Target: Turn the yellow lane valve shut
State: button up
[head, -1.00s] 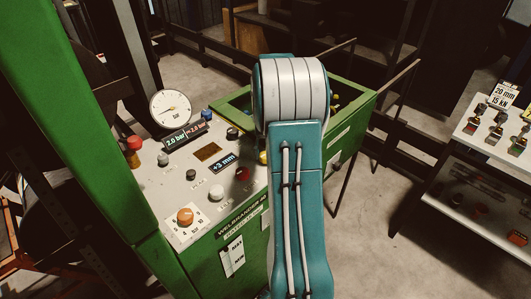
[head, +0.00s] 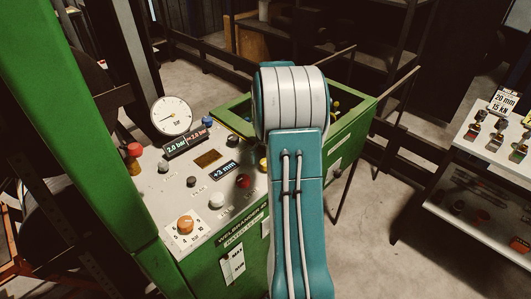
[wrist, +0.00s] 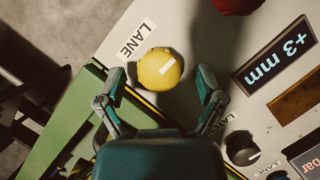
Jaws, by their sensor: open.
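The yellow lane valve is a round yellow knob (wrist: 160,69) with a pale pointer mark on its top, beside a white LANE label (wrist: 138,39) in the wrist view. In the head view only a sliver of the yellow knob (head: 263,164) shows at the left edge of my arm. My gripper (wrist: 161,79) is open, with one finger on each side of the knob. Gaps show between both fingers and the knob in the picture; height above it is hard to tell. My gripper is hidden behind my arm in the head view.
The grey control panel (head: 200,182) carries an orange dial (head: 185,225), red and white knobs, a +3 mm display (head: 223,170) and a gauge (head: 172,115). A dark knob (wrist: 241,148) lies right of my gripper. A green frame (wrist: 58,118) lies left. A shelf stands far right.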

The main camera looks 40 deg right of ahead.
jog(key=v, duration=1.1)
jog(key=shift+r, duration=0.35)
jog(key=shift+d, duration=0.1)
